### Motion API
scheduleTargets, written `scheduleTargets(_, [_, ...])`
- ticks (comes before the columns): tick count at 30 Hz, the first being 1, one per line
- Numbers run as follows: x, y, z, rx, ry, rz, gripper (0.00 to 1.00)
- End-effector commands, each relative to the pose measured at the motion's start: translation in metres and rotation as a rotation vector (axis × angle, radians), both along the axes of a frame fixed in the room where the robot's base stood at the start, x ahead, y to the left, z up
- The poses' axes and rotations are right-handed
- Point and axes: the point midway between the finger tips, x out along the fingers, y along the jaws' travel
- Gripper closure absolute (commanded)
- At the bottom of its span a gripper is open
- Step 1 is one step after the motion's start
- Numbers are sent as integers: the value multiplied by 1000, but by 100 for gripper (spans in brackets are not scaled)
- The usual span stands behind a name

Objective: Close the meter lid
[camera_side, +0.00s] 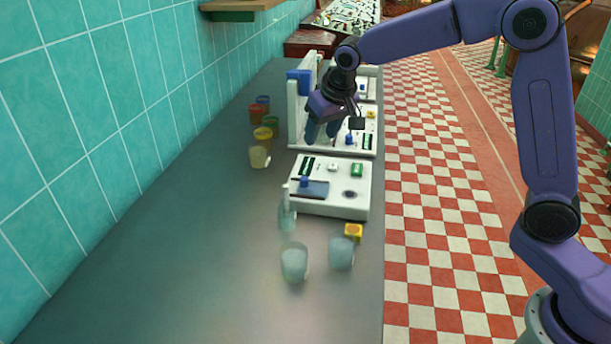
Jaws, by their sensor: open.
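Several white meter-like boxes stand in a row on the grey counter. The nearest box (333,204) has a blue part, dark panels and a green block on top. A middle box (352,149) stands behind it, with upright white panels (293,112) at its left that look like a raised lid. A blue block (299,76) sits near the top of these panels. My gripper (322,132) is open, pointing down over the left part of the middle box, beside the upright panels. I cannot tell whether it touches them. It hides part of that box.
Clear cups (294,262) and (341,253) and a yellow cube (353,232) stand in front of the nearest box. Coloured cups (263,134) line the left side, near the tiled wall. The counter's (190,265) near left is clear.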

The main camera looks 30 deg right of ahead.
Motion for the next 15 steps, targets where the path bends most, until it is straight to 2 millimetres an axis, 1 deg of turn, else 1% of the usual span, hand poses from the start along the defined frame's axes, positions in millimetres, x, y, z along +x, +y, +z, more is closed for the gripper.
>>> scheduleTargets(5, [7, 0, -17, -2, 3, -1, 49])
scheduleTargets(15, [30, 0, -75, -3, 4, 1, 49])
